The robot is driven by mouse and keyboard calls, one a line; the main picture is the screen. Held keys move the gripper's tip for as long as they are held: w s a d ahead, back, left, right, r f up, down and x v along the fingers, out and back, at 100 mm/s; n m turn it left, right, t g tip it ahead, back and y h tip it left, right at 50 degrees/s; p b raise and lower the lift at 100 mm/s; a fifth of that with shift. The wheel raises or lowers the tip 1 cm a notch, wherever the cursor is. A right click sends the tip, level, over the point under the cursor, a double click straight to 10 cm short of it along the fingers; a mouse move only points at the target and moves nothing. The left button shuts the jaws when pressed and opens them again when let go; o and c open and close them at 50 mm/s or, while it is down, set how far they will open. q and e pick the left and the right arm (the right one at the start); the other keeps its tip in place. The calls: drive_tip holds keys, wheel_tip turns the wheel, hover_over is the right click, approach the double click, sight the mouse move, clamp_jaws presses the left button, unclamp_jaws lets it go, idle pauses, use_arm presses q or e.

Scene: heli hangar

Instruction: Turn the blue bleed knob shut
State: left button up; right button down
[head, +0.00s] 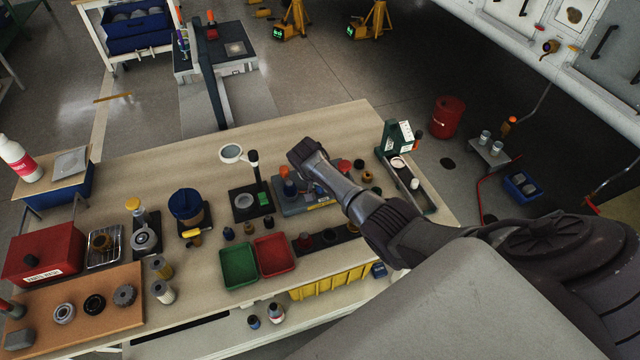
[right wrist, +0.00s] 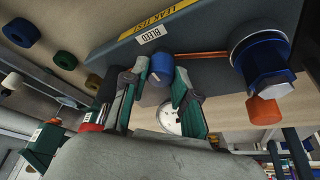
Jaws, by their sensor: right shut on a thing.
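The blue bleed knob (right wrist: 161,68) sits on the leak test block (right wrist: 200,38), just under its BLEED label (right wrist: 155,34). My right gripper (right wrist: 160,78) has one finger on each side of the knob and is shut on it. In the head view my right arm reaches over the bench to the grey-blue leak test block (head: 322,207); the knob and fingertips are hidden there. A white round gauge (right wrist: 169,119) shows beyond the fingers in the wrist view. The knob's turn angle cannot be told. My left gripper is not in view.
A larger blue fitting with an orange end (right wrist: 264,110) stands on the block beside the gripper. Green (head: 238,265) and red (head: 274,254) trays lie at the bench front. A magnifier stand (head: 232,153) stands left of the block.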

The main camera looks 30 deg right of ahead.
idle(0.4)
drive_tip(key=c, duration=0.9)
unclamp_jaws()
drive_tip(key=v, duration=1.2)
